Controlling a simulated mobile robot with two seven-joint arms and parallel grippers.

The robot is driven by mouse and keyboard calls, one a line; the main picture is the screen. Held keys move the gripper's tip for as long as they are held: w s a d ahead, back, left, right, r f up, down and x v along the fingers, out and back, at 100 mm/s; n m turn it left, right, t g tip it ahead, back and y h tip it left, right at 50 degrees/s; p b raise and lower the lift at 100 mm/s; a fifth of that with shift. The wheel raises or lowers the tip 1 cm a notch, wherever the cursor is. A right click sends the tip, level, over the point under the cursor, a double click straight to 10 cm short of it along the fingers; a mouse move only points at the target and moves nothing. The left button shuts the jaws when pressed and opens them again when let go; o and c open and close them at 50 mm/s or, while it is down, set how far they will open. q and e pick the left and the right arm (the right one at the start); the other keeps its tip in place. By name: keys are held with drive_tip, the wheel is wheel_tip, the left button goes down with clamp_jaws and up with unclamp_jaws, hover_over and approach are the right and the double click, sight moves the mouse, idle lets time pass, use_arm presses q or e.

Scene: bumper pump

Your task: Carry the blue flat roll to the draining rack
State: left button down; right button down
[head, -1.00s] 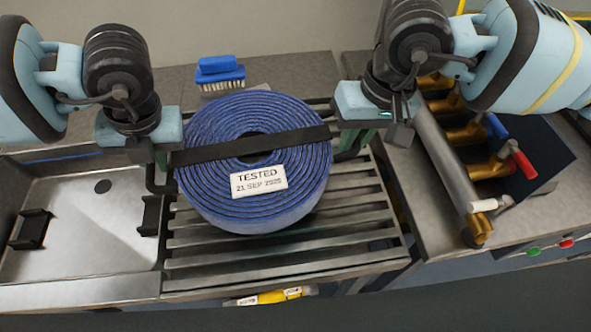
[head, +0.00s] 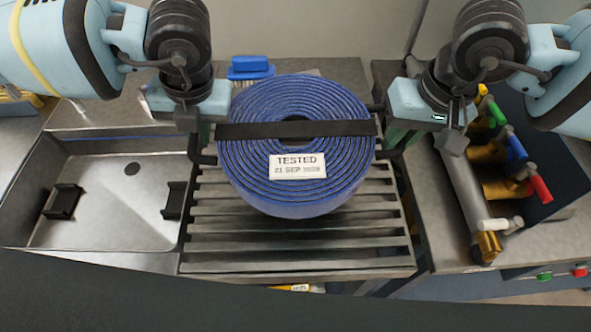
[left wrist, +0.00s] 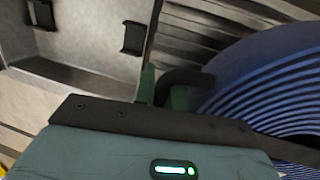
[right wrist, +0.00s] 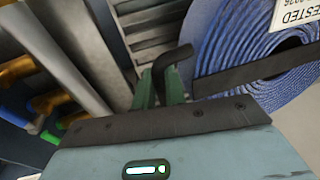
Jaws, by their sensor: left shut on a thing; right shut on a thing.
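The blue flat roll (head: 296,190) is a coiled blue hose with a black strap (head: 256,130) across it and a white "TESTED" label. It lies flat over the slatted metal draining rack (head: 300,252); I cannot tell whether it touches the slats. My left gripper (head: 204,143) is shut on the black handle at the roll's left side, also seen in the left wrist view (left wrist: 180,80). My right gripper (head: 393,140) is shut on the handle at its right side, also seen in the right wrist view (right wrist: 172,62). The roll hides the rack's back middle.
A steel sink (head: 110,215) with black brackets lies left of the rack. A blue brush (head: 250,68) sits behind the roll. At right stands a metal manifold with brass valves (head: 497,190) and coloured levers. The rack's front slats are bare.

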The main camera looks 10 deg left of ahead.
use_arm(q)
drive_tip(key=shift+w+a+f, duration=0.1)
drive_tip(key=shift+a+f, duration=0.05)
drive_tip(key=shift+f, duration=0.05)
use_arm(e)
drive_tip(key=shift+w+d+f, duration=0.1)
drive_tip(key=shift+d+f, duration=0.05)
drive_tip(key=shift+f, duration=0.05)
